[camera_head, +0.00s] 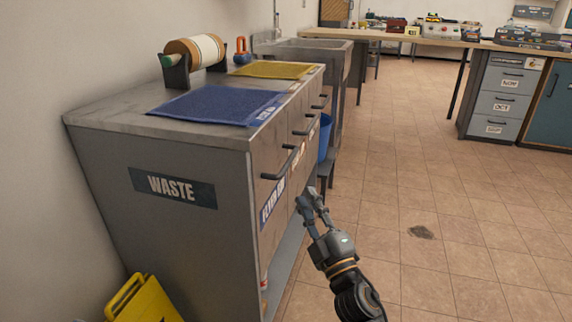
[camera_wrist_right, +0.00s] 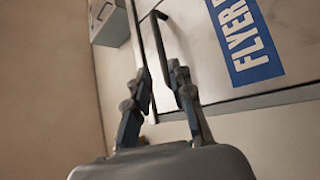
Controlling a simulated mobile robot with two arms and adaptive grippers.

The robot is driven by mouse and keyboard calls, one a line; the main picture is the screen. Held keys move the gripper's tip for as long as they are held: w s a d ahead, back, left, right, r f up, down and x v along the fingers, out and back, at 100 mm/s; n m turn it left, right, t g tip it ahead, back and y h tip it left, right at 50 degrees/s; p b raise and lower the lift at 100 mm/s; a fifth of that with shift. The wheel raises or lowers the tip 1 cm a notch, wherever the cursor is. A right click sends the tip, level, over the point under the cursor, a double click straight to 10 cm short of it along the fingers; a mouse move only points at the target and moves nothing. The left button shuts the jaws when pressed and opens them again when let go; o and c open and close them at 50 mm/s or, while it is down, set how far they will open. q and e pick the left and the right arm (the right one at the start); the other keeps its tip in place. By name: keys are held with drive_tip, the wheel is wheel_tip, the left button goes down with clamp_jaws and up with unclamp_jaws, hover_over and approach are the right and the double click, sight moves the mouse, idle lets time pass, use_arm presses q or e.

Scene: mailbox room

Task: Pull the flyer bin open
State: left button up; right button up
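The flyer bin is the near front panel of the grey cabinet, with a blue label (camera_head: 272,203) and a dark bar handle (camera_head: 283,165) above it. The panel looks closed. In the wrist view the label (camera_wrist_right: 243,42) reads "FLYER" and is cut off by the picture's edge. My right gripper (camera_head: 312,192) is in front of the cabinet, right of and below the handle in the head view. In the wrist view its fingers (camera_wrist_right: 161,82) are apart, with dark handle bars just ahead near the tips. Contact cannot be told. My left gripper is out of view.
The cabinet top (camera_head: 120,113) carries a blue mat (camera_head: 215,104), a yellow mat (camera_head: 275,70) and a roll on a holder (camera_head: 195,50). A yellow floor sign (camera_head: 143,300) stands at the near left. A blue bin (camera_head: 325,135) is beyond the cabinet. Floor to the right is open.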

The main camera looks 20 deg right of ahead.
sight(289, 159)
drive_tip(key=x, duration=1.2)
clamp_jaws()
